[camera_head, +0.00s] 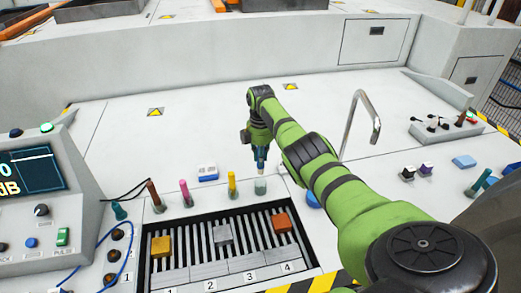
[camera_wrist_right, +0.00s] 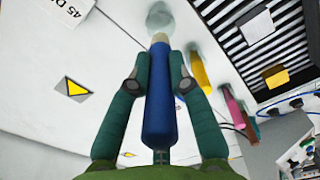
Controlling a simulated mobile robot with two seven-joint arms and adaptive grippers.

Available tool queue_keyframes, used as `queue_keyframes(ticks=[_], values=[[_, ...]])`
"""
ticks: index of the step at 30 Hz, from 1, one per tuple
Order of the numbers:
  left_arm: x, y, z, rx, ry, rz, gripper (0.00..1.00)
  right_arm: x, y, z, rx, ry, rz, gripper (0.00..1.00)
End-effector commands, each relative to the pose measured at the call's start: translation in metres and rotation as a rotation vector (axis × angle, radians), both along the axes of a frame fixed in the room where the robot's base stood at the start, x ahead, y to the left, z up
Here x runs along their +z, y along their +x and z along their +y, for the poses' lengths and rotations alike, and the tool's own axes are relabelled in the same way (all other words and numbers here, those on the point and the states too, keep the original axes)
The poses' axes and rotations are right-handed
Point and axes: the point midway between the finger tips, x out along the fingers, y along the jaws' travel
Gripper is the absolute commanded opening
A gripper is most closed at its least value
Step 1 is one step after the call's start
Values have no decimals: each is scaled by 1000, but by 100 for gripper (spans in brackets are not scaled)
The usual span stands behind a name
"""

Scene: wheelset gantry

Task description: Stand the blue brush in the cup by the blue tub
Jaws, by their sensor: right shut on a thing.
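My right gripper (camera_head: 259,146) is shut on the blue brush, which shows large in the wrist view (camera_wrist_right: 159,108) between the two fingers (camera_wrist_right: 159,85). In the head view the brush (camera_head: 260,165) hangs below the gripper, roughly upright. A small translucent greenish cup (camera_head: 260,187) stands on the white surface just under its lower end. In the wrist view the brush's pale end lines up with the cup (camera_wrist_right: 159,17); I cannot tell whether it is inside the rim. The blue tub (camera_head: 312,200) is right of the cup, partly hidden by my arm. My left gripper is out of view.
Yellow (camera_head: 232,184), pink (camera_head: 185,193) and brown (camera_head: 155,196) upright pieces stand left of the cup. A slotted black rack (camera_head: 190,234) with coloured blocks lies in front. A metal spout (camera_head: 372,103) rises to the right. The surface behind is clear.

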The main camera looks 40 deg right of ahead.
Motion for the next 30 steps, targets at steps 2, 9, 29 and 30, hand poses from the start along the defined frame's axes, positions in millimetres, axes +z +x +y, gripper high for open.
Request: queue_keyframes(ticks=[2,9,29,30], values=[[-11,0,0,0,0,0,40,-11,0,0,0,0,0,0],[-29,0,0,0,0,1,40,-30,0,0,0,0,0,0],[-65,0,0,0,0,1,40,-73,0,0,0,1,-1,0],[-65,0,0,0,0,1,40,-74,0,0,0,1,-1,0]])
